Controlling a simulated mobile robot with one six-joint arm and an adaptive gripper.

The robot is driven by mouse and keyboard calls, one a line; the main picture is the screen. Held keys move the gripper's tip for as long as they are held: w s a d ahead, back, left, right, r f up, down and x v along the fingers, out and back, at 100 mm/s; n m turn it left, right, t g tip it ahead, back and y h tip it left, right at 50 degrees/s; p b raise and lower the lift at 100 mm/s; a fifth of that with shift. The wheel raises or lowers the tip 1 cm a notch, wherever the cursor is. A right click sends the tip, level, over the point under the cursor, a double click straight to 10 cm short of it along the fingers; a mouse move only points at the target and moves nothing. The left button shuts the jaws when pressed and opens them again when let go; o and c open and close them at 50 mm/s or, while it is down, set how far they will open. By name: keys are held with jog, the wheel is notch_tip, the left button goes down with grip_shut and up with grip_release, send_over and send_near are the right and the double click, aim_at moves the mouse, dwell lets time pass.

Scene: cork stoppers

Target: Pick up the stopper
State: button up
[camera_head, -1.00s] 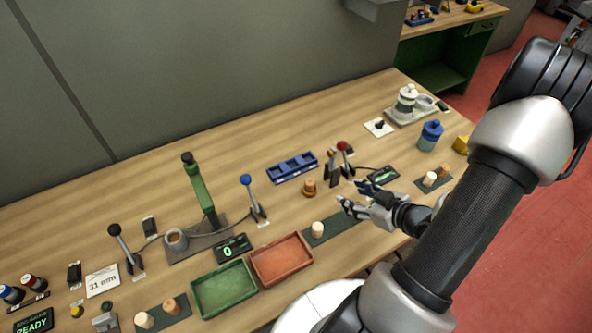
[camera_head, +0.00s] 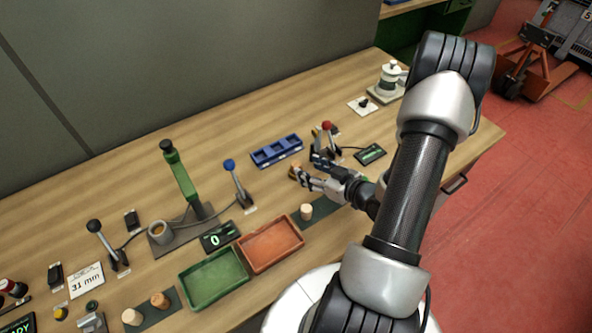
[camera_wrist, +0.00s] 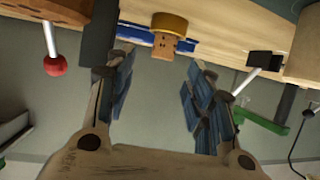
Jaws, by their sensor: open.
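A brown cork stopper (camera_head: 296,168) stands on the bench in front of the blue tray, partly hidden by my fingers. In the wrist view, which looks upside down, the speckled cork (camera_wrist: 165,45) has a wider yellow-brown ring (camera_wrist: 170,23) at its table end. My gripper (camera_head: 300,177) is open and close to this stopper. In the wrist view the stopper lies ahead, between the lines of the two spread fingers (camera_wrist: 162,65); I cannot tell whether either touches it. A paler stopper (camera_head: 306,212) stands on a dark green mat nearer the front.
The blue compartment tray (camera_head: 276,151) is just behind. A red-knobbed lever (camera_head: 326,127) stands close behind my gripper. Red (camera_head: 270,245) and green (camera_head: 213,279) trays lie at the front. Two more stoppers (camera_head: 160,300) stand front left. Bare wood lies behind the blue tray.

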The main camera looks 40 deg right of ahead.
aim_at(299, 166)
jog(key=x, duration=0.2)
jog(key=b+x, duration=0.1)
jog(key=x, duration=0.1)
jog(key=shift+w+a+f, duration=0.1)
jog(key=shift+a+f, duration=0.15)
jog(key=shift+f, duration=0.1)
jog(key=shift+w+b, duration=0.3)
jog(key=shift+w, duration=0.15)
jog(key=shift+c, duration=0.6)
jog(key=c, duration=0.7)
